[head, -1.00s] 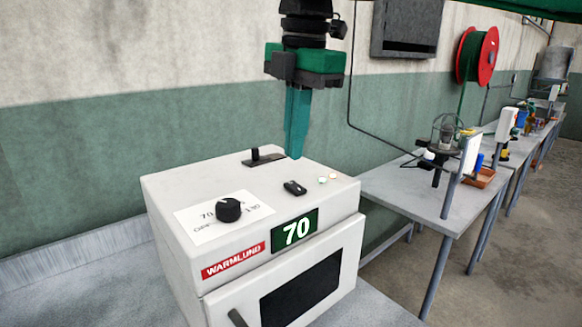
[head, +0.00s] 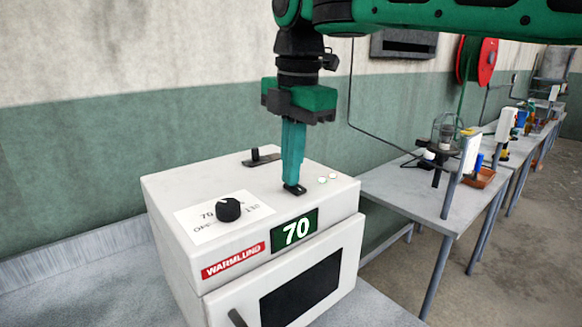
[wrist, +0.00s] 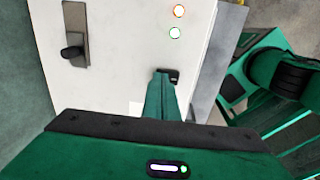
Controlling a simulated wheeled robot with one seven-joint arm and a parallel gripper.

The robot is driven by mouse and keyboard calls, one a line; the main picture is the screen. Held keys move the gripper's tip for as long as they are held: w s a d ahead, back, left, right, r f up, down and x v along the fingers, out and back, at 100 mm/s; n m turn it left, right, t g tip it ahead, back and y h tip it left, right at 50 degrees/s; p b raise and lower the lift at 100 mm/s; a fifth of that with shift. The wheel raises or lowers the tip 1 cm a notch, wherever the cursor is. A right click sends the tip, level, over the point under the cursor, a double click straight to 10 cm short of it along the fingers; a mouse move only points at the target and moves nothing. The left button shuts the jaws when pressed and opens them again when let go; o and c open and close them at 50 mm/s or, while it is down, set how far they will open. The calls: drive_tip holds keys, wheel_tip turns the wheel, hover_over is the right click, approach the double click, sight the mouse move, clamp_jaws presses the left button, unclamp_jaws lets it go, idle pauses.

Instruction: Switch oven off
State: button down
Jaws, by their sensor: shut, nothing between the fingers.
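The oven (head: 220,275) is a white box labelled WARMLUND, with a green display (head: 295,231) reading 70. On its top are a black round dial (head: 228,210) on a white scale and a small black switch (head: 294,190). My gripper (head: 293,184) is shut and empty, pointing down, with its teal fingertips at the switch and partly covering it. In the wrist view the switch (wrist: 174,77) shows just beyond the fingertips (wrist: 161,76). I cannot tell whether they touch or which way the switch is tipped.
A black lever (head: 256,156) on a plate stands at the back of the oven top. Two small round lights (head: 327,179) sit right of the switch, lit with orange and green rims in the wrist view. Grey tables (head: 425,194) with equipment stand at the right.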

sight(299, 189)
drive_tip(key=shift+w+a+f, duration=0.1)
drive_tip(key=shift+f, duration=0.35)
drive_tip(key=shift+s, duration=0.25)
drive_tip(key=shift+s+d, duration=0.5)
drive_tip(key=shift+s, duration=0.05)
wheel_tip(299, 189, up, 15)
drive_tip(key=shift+s+d+f, duration=0.15)
idle(0.5)
